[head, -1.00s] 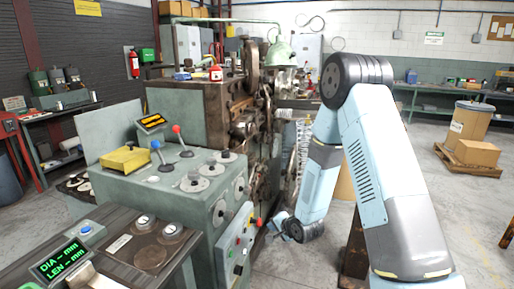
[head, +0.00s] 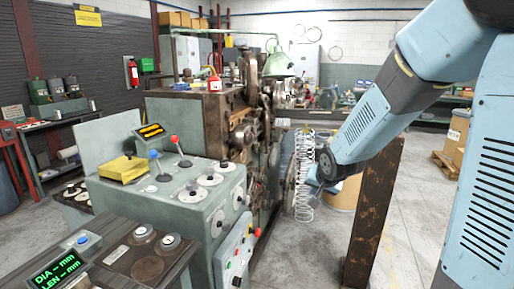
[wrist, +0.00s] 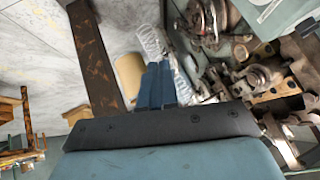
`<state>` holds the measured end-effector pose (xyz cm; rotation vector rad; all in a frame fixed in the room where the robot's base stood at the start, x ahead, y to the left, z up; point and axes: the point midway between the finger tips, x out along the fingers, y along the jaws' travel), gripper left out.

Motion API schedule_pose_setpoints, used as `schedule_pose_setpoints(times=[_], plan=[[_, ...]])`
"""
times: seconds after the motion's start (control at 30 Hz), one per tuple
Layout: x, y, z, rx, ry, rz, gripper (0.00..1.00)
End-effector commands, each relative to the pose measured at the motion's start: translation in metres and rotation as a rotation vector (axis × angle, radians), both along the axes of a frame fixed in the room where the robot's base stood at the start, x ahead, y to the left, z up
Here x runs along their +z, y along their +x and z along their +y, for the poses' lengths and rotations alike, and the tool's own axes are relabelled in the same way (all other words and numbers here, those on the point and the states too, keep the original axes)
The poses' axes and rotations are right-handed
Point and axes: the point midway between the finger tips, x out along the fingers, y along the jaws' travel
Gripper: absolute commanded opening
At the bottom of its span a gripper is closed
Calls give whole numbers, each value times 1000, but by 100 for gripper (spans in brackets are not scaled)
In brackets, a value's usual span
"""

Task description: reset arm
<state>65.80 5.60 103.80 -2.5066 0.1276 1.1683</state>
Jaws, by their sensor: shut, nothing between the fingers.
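My arm comes in from the right in the head view, bent, and reaches toward the right side of the coiling machine (head: 215,105). My gripper (head: 312,190) is at its lower end, small and partly hidden by the wrist. In the wrist view my gripper (wrist: 157,70) shows as two blue fingers together, shut and empty. A pale coiled spring (head: 304,170) hangs upright beside the machine, just behind the gripper; it also shows in the wrist view (wrist: 152,42), beyond the fingertips. I cannot tell whether they touch.
A rusty post (head: 372,215) stands close to the right of my gripper. A tan drum (head: 345,192) stands behind it. The control console (head: 175,195) with knobs and levers fills the left front. Open concrete floor (head: 415,205) lies to the right.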

Motion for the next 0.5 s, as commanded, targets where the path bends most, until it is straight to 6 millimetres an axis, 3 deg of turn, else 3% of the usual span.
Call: schedule_pose_setpoints(times=[0.1,0.5], plan=[[27,-23,-12,14,-50,11,0],[92,-116,-42,89,-183,90,0]])
